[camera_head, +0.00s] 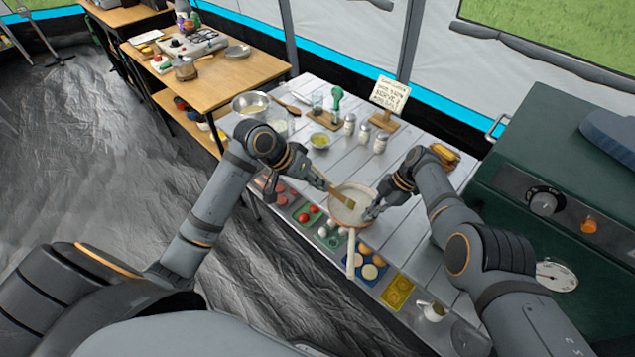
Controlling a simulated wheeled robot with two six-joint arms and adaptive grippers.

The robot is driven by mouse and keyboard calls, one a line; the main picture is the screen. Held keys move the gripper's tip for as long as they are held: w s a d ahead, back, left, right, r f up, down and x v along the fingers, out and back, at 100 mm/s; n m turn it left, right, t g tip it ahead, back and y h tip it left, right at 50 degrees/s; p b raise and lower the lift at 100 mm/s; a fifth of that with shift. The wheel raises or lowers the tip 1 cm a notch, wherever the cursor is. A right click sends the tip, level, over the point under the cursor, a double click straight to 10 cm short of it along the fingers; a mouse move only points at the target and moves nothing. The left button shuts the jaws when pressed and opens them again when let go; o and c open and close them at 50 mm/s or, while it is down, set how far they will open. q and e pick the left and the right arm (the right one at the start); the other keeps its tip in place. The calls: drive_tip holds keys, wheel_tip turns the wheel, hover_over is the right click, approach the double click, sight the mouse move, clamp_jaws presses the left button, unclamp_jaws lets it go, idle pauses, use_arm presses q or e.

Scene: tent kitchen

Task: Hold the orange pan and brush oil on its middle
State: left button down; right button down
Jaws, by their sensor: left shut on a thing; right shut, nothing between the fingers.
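The pan (341,214) sits near the front edge of the white plank table. Its inside and long handle look pale cream, with an orange-brown tone at the rim, and the handle points toward me. My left gripper (325,185) is shut on the brush (347,202), whose wooden end and bristles reach over the middle of the pan. I cannot tell whether the bristles touch the pan. My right gripper (372,211) is shut and empty at the pan's right rim. Whether it touches the rim is unclear. A small bowl of yellowish liquid (320,141) stands behind.
Shakers (380,142), a sign (390,93) and a metal bowl (250,103) stand toward the back. Food bins (329,238) line the front edge. A green appliance (560,170) bounds the right side.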

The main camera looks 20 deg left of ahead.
use_arm(q)
drive_tip(key=shift+w+a, duration=1.5)
drive_tip(key=shift+w, duration=0.3)
drive_tip(key=shift+s+d, duration=1.2)
drive_tip(key=shift+s, duration=2.95)
drive_tip(key=shift+w+d, duration=0.2)
drive_tip(key=shift+w, duration=0.75)
drive_tip(key=shift+w+d, duration=0.15)
drive_tip(key=shift+w, duration=0.75)
drive_tip(key=shift+w+d, duration=0.2)
drive_tip(key=shift+w, duration=0.75)
drive_tip(key=shift+s+d+f, duration=0.1)
drive_tip(key=shift+s+d, duration=0.15)
drive_tip(key=shift+s, duration=0.7)
